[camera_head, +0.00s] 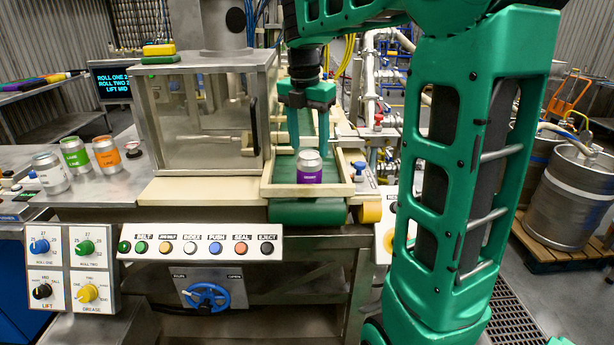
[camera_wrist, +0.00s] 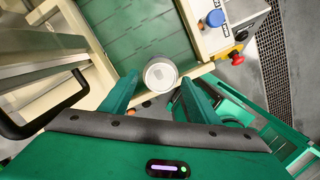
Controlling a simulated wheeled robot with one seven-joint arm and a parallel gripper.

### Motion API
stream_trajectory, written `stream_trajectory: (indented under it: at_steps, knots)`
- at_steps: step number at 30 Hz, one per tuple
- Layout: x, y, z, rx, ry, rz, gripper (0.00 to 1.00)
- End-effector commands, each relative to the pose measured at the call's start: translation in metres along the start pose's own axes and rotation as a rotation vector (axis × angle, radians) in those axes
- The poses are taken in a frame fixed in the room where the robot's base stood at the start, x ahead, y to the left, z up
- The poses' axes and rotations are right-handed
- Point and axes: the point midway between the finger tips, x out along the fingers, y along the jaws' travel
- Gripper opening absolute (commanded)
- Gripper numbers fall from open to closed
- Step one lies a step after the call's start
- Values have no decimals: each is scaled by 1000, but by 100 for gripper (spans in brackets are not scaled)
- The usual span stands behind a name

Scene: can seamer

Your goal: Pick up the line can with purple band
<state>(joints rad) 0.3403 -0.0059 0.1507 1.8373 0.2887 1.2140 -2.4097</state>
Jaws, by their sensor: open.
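The line can with purple band (camera_head: 309,168) stands upright on the green belt at its near end, inside the cream side rails. In the wrist view its silver top (camera_wrist: 160,74) shows from above, just beyond and between my fingertips. My gripper (camera_head: 308,140) is open, pointing down above and behind the can in the head view. Its two green fingers also show in the wrist view (camera_wrist: 158,95), one on each side of the can with gaps visible. I cannot tell whether the fingertips reach down beside the can.
A clear-walled seamer cabinet (camera_head: 200,115) with a black handle stands left of the belt. Cans with white (camera_head: 50,173), green (camera_head: 75,154) and orange (camera_head: 107,155) bands stand on the left table. A button panel (camera_head: 200,248) is in front. A red-and-blue button box (camera_wrist: 225,30) sits beside the belt.

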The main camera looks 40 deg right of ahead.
Motion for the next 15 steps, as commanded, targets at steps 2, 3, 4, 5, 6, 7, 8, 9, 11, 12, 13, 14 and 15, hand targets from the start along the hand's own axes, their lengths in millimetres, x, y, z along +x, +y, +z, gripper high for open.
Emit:
stream_trajectory:
  at_steps: [2, 3, 4, 5, 6, 7, 8, 9, 11, 12, 13, 14, 15]
  knots:
    - [8, 1, -1, -16, 5, -5, 56]
    - [13, 1, -1, -18, 5, -5, 56]
    - [17, 1, -1, -18, 5, -5, 56]
    - [22, 1, -2, -18, 6, -6, 56]
    - [28, 1, -2, -19, 6, -5, 56]
    - [33, 1, -2, -18, 6, -5, 56]
    - [37, 1, -2, -17, 6, -5, 56]
    - [42, 1, -2, -17, 5, -5, 56]
    - [49, 1, -2, -17, 5, -5, 56]
    - [52, 1, -2, -17, 5, -4, 56]
    - [53, 1, -2, -17, 4, -3, 56]
    - [55, 1, -2, -18, 4, -3, 56]
    - [56, 1, -3, -18, 5, -3, 56]
